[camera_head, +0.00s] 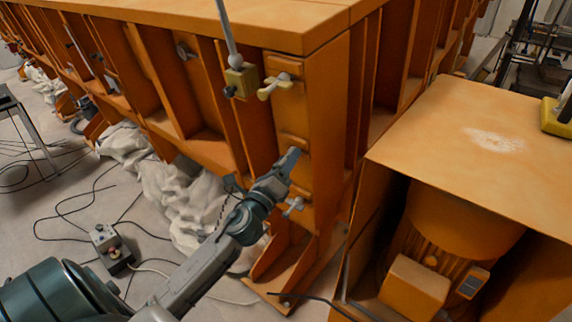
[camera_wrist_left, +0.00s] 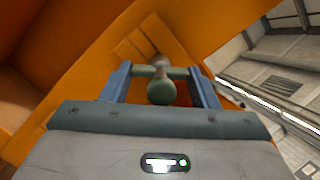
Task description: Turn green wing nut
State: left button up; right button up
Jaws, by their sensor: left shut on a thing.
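The green wing nut (camera_wrist_left: 161,92) shows in the left wrist view, between the two blue-grey fingers of my left gripper (camera_wrist_left: 160,76). Its crossbar spans the gap, and the fingers are shut on its ends. Behind it is an orange plate on the orange frame. In the head view my left gripper (camera_head: 289,160) reaches the front orange post from the lower left, and the green wing nut is hidden there. A cream wing nut (camera_head: 274,86) sits higher on the same post, and a grey-blue one (camera_head: 293,207) sits lower. My right gripper is out of view.
The large orange sandbed frame (camera_head: 185,85) fills the upper left. A yellowish block on a grey rod (camera_head: 241,80) hangs beside the post. An orange cabinet (camera_head: 465,130) stands close on the right. White sheeting (camera_head: 175,195) and cables lie on the floor, with a small control box (camera_head: 110,248).

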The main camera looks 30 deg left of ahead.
pick_arm(q)
jog(key=m+h+b, duration=0.1)
jog(key=m, duration=0.3)
jog(key=shift+a+f, duration=0.1)
jog(key=shift+f, duration=0.05)
jog(key=shift+m+t+h, duration=0.3)
jog(key=shift+m+h, duration=0.4)
jog(key=shift+m, duration=1.5)
jog(key=o, duration=1)
jog(key=shift+b, duration=0.3)
